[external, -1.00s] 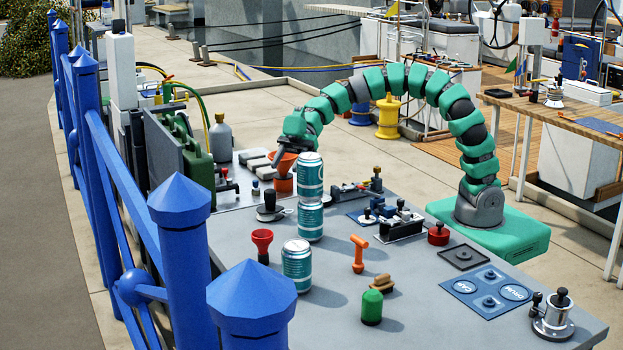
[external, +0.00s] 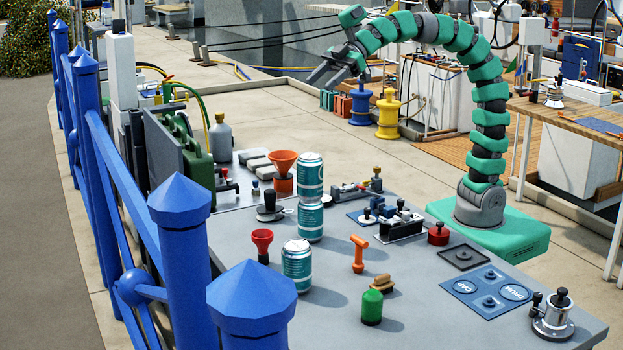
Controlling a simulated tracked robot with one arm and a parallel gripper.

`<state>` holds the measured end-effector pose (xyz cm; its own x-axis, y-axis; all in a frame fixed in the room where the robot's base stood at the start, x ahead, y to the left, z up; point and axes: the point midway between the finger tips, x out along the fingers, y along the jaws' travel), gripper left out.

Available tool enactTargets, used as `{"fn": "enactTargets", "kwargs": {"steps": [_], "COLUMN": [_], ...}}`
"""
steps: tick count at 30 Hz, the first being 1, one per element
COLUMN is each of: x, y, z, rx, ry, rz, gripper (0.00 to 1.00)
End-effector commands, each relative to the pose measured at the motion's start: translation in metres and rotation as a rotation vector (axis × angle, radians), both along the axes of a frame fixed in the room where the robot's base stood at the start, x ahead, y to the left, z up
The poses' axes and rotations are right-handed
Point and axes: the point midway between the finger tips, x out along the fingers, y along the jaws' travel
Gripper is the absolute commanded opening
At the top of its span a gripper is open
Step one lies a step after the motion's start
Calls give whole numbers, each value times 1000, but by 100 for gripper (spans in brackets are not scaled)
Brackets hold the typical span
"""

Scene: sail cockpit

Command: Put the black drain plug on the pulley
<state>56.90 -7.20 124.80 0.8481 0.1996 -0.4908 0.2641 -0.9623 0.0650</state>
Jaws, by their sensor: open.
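My gripper (external: 322,80) is open and empty, raised high beyond the far end of the grey table, well clear of everything on it. I cannot say for certain which piece is the black drain plug. A small dark upright piece with a rounded top (external: 269,199) stands on a low base left of the stacked cans. Small dark and pale fittings (external: 367,215) are on a blue mat right of the cans. I cannot pick out the pulley with certainty among these small parts.
Two stacked teal cans (external: 311,196) stand mid-table, with another can (external: 297,265) nearer. An orange funnel (external: 284,163) stands behind them. A red funnel-shaped piece (external: 262,243), green bottle (external: 372,307) and silver winch (external: 553,318) are also there. Blue railing (external: 183,265) runs along the left.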

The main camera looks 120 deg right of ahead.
Motion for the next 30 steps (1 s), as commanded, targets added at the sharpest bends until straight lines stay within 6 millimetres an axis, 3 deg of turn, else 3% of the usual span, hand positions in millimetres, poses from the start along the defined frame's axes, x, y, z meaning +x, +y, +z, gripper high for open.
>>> {"fn": "enactTargets", "kwargs": {"steps": [1, 6, 10, 15, 23, 30], "x": [-13, -55, -80, -94, -94, -94], "y": [14, 48, 64, 72, 72, 72], "z": [26, 95, 128, 144, 145, 160], "rx": [-5, 34, 72, 98, 103, 102], "ry": [-36, -159, -231, -273, -274, -274], "rz": [-36, -164, -222, -255, -257, -257], "gripper": [51, 51, 51, 51, 51, 51]}}
